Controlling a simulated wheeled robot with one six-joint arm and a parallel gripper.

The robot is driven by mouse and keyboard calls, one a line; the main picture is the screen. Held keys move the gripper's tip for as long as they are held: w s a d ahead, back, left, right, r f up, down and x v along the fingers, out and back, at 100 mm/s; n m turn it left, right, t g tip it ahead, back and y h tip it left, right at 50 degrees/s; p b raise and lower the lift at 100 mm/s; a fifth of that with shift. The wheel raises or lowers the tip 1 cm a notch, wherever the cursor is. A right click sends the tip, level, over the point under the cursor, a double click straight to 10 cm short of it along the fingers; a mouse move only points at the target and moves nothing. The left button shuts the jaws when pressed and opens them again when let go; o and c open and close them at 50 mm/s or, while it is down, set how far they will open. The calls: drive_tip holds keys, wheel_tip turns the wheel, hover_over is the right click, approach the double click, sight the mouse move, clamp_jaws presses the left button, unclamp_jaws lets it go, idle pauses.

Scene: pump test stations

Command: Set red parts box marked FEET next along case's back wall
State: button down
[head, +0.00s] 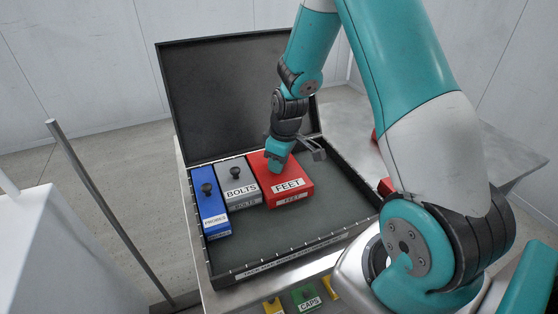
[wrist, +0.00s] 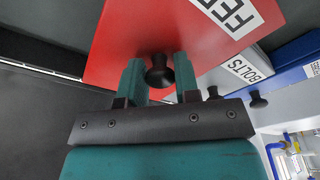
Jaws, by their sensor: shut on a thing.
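The red parts box marked FEET (head: 298,197) is inside the open dark case (head: 300,243), to the right of the grey BOLTS box (head: 239,189) and close beside it. My gripper (wrist: 160,78) is shut on the black knob (wrist: 158,74) on top of the red box (wrist: 118,40). In the head view my gripper (head: 276,160) hides that knob. I cannot tell whether the box rests on the case floor or is slightly above it. The blue PROBES box (head: 211,212) stands left of BOLTS, by the case's left end.
The case's raised lid (head: 215,95) stands behind the boxes. The case floor right of FEET is bare. A green CAPS box (head: 306,299) and yellow pieces (head: 272,307) lie in front of the case. Red pieces (head: 386,186) show partly behind my arm. A metal pole (head: 95,190) stands left.

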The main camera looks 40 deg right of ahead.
sight(288, 171)
drive_tip(key=shift+f, duration=0.3)
idle(0.4)
drive_tip(key=c, duration=0.8)
unclamp_jaws()
drive_tip(key=r, duration=0.5)
drive_tip(key=s+d+r, duration=0.1)
drive_tip(key=r, duration=0.5)
drive_tip(key=s+r, duration=0.1)
drive_tip(key=r, duration=0.5)
drive_tip(key=shift+s+d+r, duration=0.1)
drive_tip(key=shift+s+d, duration=0.05)
